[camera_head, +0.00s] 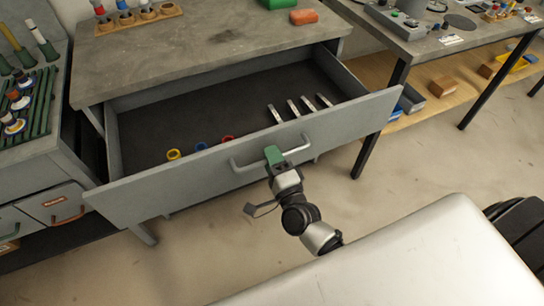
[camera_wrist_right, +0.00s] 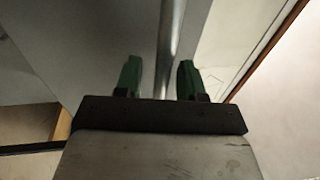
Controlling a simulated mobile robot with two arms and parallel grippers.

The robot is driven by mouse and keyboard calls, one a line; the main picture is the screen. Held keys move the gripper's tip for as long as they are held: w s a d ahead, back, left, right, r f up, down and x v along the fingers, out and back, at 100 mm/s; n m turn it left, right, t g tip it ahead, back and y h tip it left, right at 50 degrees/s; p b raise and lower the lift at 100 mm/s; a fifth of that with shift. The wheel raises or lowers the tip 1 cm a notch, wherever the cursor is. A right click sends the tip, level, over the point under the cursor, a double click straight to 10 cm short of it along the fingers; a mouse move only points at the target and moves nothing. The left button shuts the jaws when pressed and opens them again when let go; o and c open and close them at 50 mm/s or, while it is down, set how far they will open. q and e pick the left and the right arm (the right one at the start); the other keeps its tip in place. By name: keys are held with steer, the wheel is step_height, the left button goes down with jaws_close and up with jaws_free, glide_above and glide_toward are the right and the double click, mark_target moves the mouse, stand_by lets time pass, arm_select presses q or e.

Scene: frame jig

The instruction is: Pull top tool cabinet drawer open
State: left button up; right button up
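The grey tool cabinet (camera_head: 200,50) has its wide top drawer pulled far out, and the drawer's inside shows. The drawer front (camera_head: 170,190) carries a long bar handle (camera_head: 240,166), which also shows in the right wrist view (camera_wrist_right: 168,35). My right gripper (camera_head: 273,155) is at the middle of the handle. In the wrist view its green fingers (camera_wrist_right: 159,78) stand apart on both sides of the bar, with a visible gap. The gripper looks open around the handle, not clamped. My left gripper is not in view.
The drawer holds several metal tools (camera_head: 298,107) and coloured rings (camera_head: 201,146). A bench with green racks (camera_head: 40,110) stands at left, and another table (camera_head: 425,45) at right. The floor (camera_head: 420,160) right of the drawer is clear.

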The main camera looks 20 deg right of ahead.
steer(key=s+f, duration=0.2)
steer(key=s, duration=0.8)
steer(key=shift+s+d+b, duration=0.2)
steer(key=shift+s+b, duration=0.1)
steer(key=shift+b, duration=0.15)
